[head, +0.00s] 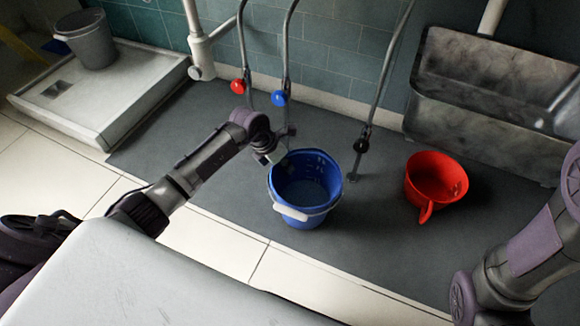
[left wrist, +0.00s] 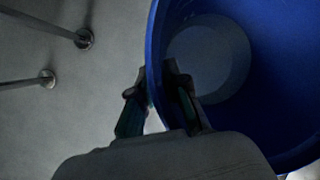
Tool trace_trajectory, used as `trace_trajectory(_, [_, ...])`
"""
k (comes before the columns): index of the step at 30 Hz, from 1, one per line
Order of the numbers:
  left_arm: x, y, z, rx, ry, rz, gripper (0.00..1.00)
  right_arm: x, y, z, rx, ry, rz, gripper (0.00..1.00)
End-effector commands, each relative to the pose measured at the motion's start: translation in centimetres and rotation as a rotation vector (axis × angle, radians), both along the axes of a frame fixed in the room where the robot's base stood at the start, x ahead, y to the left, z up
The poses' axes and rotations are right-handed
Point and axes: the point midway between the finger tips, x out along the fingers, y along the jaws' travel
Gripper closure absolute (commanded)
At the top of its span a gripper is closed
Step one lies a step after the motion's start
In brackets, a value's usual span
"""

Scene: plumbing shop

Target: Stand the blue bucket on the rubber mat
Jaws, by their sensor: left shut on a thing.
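The blue bucket (head: 305,188) is upright over the dark grey rubber mat (head: 230,160) in the head view, with its white handle hanging at the front. I cannot tell for sure whether its base touches the mat. My left gripper (head: 276,160) is shut on the bucket's rim at its upper left side. In the left wrist view the fingers (left wrist: 162,98) straddle the wall of the bucket (left wrist: 270,70), one inside and one outside. My right arm shows at the right of the head view, but its gripper is out of view.
A red dipper (head: 436,179) stands on the mat to the right of the bucket. Pipes with a red valve (head: 238,86), a blue valve (head: 279,98) and a black valve (head: 361,145) rise behind. A stone sink (head: 490,125) is at right, a white shower tray (head: 100,125) with a grey bucket (head: 88,40) at left.

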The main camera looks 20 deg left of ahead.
Motion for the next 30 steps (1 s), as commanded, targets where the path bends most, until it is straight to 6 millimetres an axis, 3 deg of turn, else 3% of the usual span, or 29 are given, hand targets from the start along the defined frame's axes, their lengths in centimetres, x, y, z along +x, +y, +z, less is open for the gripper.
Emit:
trace_trajectory(6, [0.1, -0.2, -3.1, -0.005, -0.003, 0.001, 1.0, -0.2, 0.0, -2.8, 0.0, -0.004, 0.0, 0.6])
trace_trajectory(19, [0.1, -0.1, -3.4, -0.003, -0.004, 0.001, 1.0, -0.2, 0.0, -2.9, 0.0, -0.004, 0.0, 0.6])
trace_trajectory(20, [-0.1, 0.0, -3.6, 0.001, 0.002, 0.0, 0.8, -0.2, 0.0, -2.9, 0.0, -0.004, 0.0, 0.6])
trace_trajectory(23, [0.0, -0.1, -3.6, 0.001, 0.002, 0.0, 0.63, -0.2, 0.0, -2.9, 0.0, -0.004, 0.0, 0.6])
trace_trajectory(24, [0.0, -0.1, -3.6, 0.0, 0.001, 0.0, 0.6, -0.2, 0.0, -2.9, 0.0, -0.004, 0.0, 0.6])
trace_trajectory(30, [0.0, -0.1, -3.6, 0.0, 0.001, 0.0, 0.6, -0.2, 0.0, -2.9, 0.0, -0.004, 0.0, 0.6])
